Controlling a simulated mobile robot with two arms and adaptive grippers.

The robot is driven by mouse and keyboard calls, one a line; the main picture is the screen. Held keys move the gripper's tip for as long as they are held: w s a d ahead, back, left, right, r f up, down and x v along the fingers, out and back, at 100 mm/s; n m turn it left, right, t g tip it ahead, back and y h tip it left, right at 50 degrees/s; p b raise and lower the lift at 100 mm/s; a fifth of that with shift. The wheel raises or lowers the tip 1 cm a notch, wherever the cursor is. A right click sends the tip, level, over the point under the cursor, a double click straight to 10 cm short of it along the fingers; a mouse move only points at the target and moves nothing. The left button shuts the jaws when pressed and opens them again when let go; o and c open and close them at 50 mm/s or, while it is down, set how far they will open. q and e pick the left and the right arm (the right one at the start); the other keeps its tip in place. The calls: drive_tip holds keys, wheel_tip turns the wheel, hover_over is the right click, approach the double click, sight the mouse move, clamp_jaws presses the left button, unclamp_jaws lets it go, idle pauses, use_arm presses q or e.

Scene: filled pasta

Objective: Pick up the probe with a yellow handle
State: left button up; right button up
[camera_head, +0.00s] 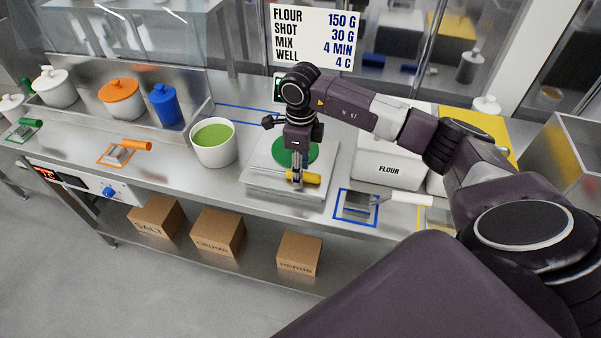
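The probe's yellow handle (310,178) lies level near the front of a silver scale (262,181), just in front of a green disc (312,153). My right gripper (297,184) reaches straight down over the scale, with its fingertips at the left part of the yellow handle. The fingers overlap in this view and partly cover the handle, so I cannot tell whether they grip it. The rest of the probe is hidden or too small to make out. My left gripper is not in view.
A white pot with green content (213,146) stands left of the scale. A white FLOUR bin (389,171) is at the right. Cardboard boxes (299,252) sit on the lower shelf.

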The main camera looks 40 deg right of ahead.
clamp_jaws()
drive_tip(key=shift+r, duration=0.15)
